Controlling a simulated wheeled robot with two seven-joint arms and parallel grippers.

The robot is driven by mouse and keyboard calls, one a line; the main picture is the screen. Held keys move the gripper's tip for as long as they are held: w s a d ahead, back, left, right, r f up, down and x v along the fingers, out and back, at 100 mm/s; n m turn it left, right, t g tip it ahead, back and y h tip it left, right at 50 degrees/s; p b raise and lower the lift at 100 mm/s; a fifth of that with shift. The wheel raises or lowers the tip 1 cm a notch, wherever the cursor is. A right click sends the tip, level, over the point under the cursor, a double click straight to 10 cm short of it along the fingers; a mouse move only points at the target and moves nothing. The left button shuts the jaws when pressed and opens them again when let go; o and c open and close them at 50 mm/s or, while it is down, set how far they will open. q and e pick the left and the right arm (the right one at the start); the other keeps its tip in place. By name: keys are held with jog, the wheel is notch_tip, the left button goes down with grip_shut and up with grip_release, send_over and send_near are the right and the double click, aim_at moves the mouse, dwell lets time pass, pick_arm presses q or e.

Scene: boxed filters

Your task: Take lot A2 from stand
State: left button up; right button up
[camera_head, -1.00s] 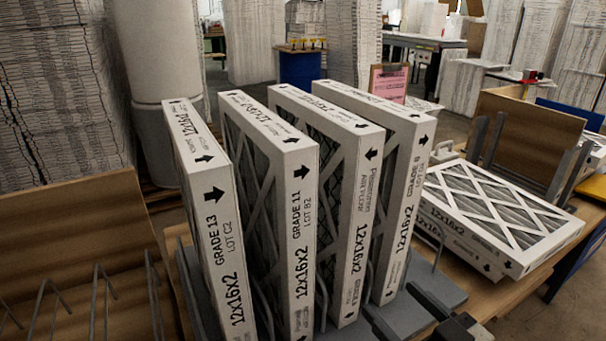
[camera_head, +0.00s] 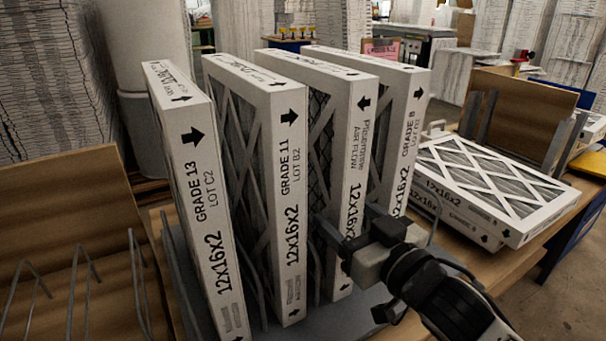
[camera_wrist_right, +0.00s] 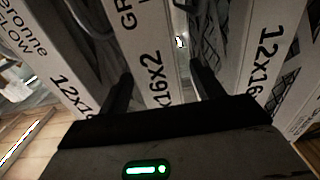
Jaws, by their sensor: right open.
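Several boxed filters stand upright in a grey stand (camera_head: 262,322). The leftmost filter (camera_head: 203,170) reads GRADE 13, LOT C2; the second (camera_head: 287,165) reads GRADE 11, LOT B2. The third filter (camera_head: 361,125) carries inverted print, "Pleatronne AIR FLOW 12x16x2"; its lot is hidden. The fourth (camera_head: 416,120) reads GRADE 8; I cannot read its lot. No A2 label is legible. My right gripper (camera_head: 350,225) is open at the third filter's front edge. In the right wrist view, its fingers (camera_wrist_right: 162,88) lie on either side of that filter (camera_wrist_right: 150,40). Contact is unclear. My left gripper is out of view.
Flat filters (camera_head: 490,190) lie stacked at the right, beside a wooden upright panel (camera_head: 520,115) with grey posts. An empty wire rack (camera_head: 85,275) is at the lower left. Neighbouring filters leave narrow gaps around the third one.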

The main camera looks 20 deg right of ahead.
jog(key=w, duration=0.4)
jog(key=shift+a+f+p, duration=0.1)
jog(key=shift+a+p, duration=0.15)
jog(key=shift+p, duration=0.05)
jog(key=shift+w+a+f, duration=0.1)
jog(key=shift+w, duration=0.25)
jog(key=c, duration=1.2)
jog(key=shift+o, duration=0.2)
